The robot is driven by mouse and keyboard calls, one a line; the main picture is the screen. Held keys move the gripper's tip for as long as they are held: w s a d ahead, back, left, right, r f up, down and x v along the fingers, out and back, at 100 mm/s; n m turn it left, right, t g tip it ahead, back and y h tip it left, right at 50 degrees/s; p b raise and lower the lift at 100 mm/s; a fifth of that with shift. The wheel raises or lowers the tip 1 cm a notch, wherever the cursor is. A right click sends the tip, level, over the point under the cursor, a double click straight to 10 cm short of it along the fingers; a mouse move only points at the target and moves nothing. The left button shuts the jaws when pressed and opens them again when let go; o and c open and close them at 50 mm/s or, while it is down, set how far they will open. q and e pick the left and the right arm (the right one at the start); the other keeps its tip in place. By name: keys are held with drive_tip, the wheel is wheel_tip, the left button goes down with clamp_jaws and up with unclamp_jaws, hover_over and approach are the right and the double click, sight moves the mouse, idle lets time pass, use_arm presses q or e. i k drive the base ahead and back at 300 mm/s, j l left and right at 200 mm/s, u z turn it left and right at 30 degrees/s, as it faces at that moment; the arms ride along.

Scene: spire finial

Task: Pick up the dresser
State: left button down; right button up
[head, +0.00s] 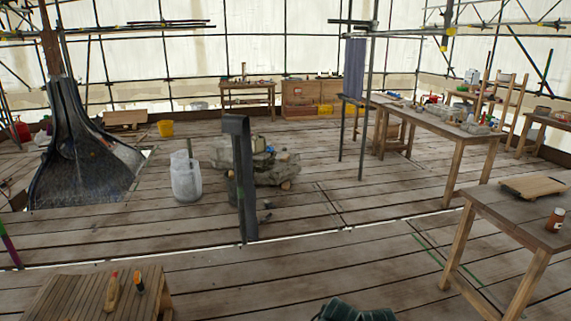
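Nothing in the head view can be told for certain as the dresser. Two small hand tools lie on a low wooden bench (75,295) at the bottom left. One is a light wooden tool with a red end (112,291). Beside it, apart, is a shorter tool with a dark and orange handle (138,284). I cannot tell if either is the dresser. Neither of my grippers is in view.
A wooden table (500,214) at right bears a board (533,187) and a brown jar (556,219). A dark post (246,190) and a whitish container (186,181) stand mid-floor. A dark green object (355,311) lies at the bottom edge. The near plank floor is mostly clear.

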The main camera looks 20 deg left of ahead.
sight(112, 290)
drive_tip(key=i+j+u, duration=0.1)
drive_tip(key=i+u, duration=0.15)
drive_tip(key=u, duration=0.15)
drive_tip(key=i+u, duration=0.3)
drive_tip(key=u, duration=0.15)
drive_tip(key=i+u, duration=0.25)
drive_tip(key=u, duration=0.15)
drive_tip(key=i+l+u, duration=0.15)
drive_tip(key=u, duration=0.25)
drive_tip(key=i+l+u, duration=0.25)
drive_tip(key=u, duration=0.2)
drive_tip(key=i+l+u, duration=0.25)
drive_tip(key=u, duration=0.15)
drive_tip(key=i+l+u, duration=0.35)
drive_tip(key=l+u, duration=0.4)
drive_tip(key=i+l+u, duration=0.2)
drive_tip(key=l+u, duration=1.05)
drive_tip(key=l, duration=0.5)
